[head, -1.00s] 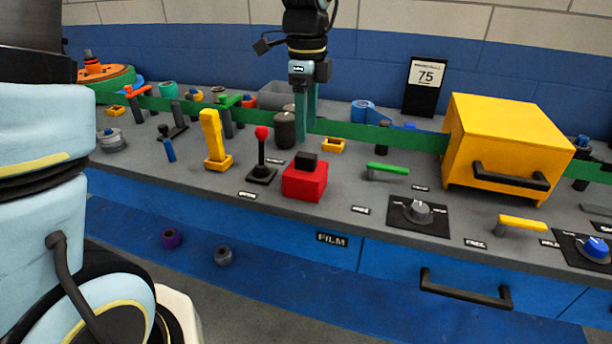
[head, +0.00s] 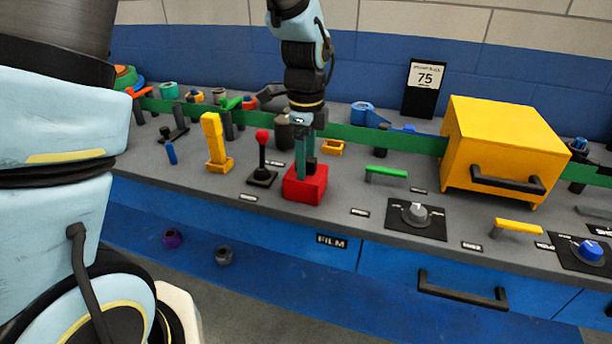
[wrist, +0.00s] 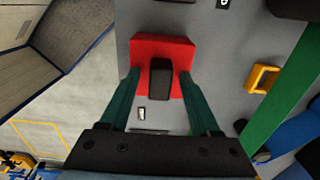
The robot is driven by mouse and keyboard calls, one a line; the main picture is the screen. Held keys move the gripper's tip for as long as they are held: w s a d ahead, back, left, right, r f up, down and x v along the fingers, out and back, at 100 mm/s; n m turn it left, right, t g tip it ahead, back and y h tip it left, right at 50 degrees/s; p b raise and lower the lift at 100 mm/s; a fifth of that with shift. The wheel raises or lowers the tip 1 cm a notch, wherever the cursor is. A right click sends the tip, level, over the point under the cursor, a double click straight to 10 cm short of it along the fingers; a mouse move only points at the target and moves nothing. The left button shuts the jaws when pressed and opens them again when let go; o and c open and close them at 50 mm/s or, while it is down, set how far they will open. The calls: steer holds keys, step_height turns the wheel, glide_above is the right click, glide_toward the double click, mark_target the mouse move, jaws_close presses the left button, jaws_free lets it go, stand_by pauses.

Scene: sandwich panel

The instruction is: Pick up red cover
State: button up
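The red cover (head: 304,188) is a red block with a black knob (wrist: 160,78) on top, standing on the grey counter. My gripper (head: 306,168) points down right over it. In the wrist view my gripper (wrist: 158,88) has its two green fingers apart, one on each side of the black knob. The fingertips overlap the red cover (wrist: 150,50) in that view, and small gaps seem to show beside the knob. In the head view the fingers partly hide the knob.
A red-topped joystick (head: 262,158) and a yellow lever (head: 214,145) stand to the left. A green handle (head: 386,172) and a grey dial (head: 416,214) are to the right, with a yellow box (head: 505,150) farther right. A green rail (head: 375,136) runs behind.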

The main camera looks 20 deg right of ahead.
jaws_close()
stand_by(0.6)
step_height(320, 180, up, 10)
steer(key=shift+b, duration=0.7)
steer(key=shift+r, duration=0.1)
steer(key=shift+r+p, duration=0.95)
